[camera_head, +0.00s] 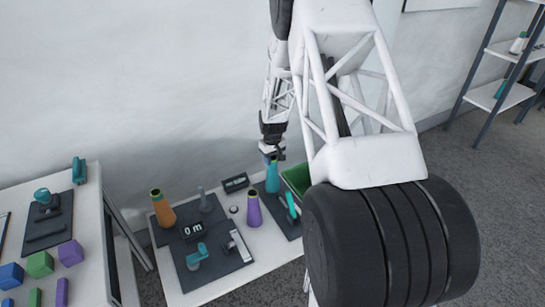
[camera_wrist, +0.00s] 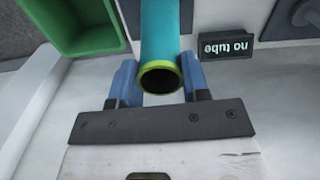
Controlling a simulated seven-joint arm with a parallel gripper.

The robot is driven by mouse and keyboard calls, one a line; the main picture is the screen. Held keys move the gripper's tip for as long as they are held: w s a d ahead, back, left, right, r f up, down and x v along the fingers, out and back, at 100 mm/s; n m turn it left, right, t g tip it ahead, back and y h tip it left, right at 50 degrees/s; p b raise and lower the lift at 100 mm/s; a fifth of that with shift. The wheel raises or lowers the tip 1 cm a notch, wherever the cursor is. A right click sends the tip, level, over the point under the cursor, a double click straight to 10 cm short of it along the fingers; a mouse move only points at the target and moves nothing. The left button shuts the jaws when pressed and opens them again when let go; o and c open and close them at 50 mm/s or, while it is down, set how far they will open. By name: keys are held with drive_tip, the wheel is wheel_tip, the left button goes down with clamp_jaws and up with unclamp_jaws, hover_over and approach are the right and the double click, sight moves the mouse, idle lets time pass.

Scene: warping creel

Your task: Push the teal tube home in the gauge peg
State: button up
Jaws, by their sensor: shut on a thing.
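The teal tube (camera_wrist: 160,35), with a yellow-green rim, is between the blue fingers of my gripper (camera_wrist: 160,82), which is shut on it near its open end. In the head view the teal tube (camera_head: 272,179) stands roughly upright below my gripper (camera_head: 272,153), at the back of the table; its lower end is not clear there. A slim grey peg (camera_head: 205,201), apparently the gauge peg, stands bare on a dark mat to its left. A small black display (camera_wrist: 226,46) reads "no tube", upside down in the wrist view.
A green bin (camera_head: 297,178) is just right of the tube. A purple tube (camera_head: 254,210) and an orange tube (camera_head: 163,210) stand to the left. A black counter (camera_head: 193,231) and a teal-handled tool (camera_head: 197,256) are in front. A wall is behind.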

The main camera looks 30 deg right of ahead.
drive_tip(key=shift+f, duration=0.45)
idle(0.4)
drive_tip(key=o, duration=1.1)
drive_tip(key=shift+o, duration=0.2)
drive_tip(key=shift+r, duration=3.5)
drive_tip(key=shift+r, duration=0.15)
wheel_tip(320, 180, up, 8)
drive_tip(key=shift+f, duration=0.25)
